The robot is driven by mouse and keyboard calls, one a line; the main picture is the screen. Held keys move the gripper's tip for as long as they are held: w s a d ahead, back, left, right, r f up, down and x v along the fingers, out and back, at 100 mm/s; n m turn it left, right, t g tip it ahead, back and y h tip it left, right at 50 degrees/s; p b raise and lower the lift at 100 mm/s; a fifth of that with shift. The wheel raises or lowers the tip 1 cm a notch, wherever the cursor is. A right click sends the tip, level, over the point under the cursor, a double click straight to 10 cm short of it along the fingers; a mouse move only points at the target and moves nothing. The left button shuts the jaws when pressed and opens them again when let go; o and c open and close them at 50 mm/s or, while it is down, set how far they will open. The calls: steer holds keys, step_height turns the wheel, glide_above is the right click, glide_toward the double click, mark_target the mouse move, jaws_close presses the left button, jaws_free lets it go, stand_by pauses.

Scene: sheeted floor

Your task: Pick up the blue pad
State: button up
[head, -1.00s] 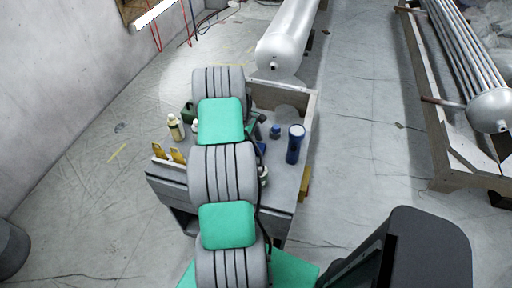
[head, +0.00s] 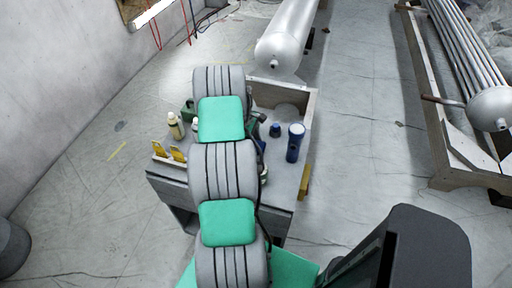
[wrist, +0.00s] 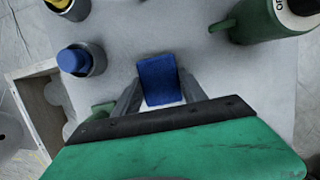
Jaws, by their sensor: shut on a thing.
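The blue pad (wrist: 158,82) shows in the wrist view, between the two grey fingers of my gripper (wrist: 160,92). The fingers are shut on it, one on each side. The pad is over the grey work surface; I cannot tell whether it still touches it. In the head view my arm hides my gripper and most or all of the pad.
In the wrist view, a blue-topped container (wrist: 82,60) stands left of the pad and a green canister (wrist: 268,20) at upper right. In the head view, a blue flashlight (head: 295,143), cream bottle (head: 175,126) and yellow clips (head: 178,153) stand on the grey bench (head: 285,184).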

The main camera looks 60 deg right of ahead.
mark_target(258, 145)
steer(key=shift+c, duration=0.5)
steer(key=shift+r, duration=0.25)
step_height(258, 145, up, 3)
steer(key=shift+f+b, duration=0.1)
steer(key=shift+b, duration=0.6)
steer(key=a+r+b, duration=0.1)
steer(key=a+r, duration=0.8)
steer(key=a, duration=0.5)
steer(key=shift+s+r+b, duration=0.35)
steer(key=shift+s, duration=0.05)
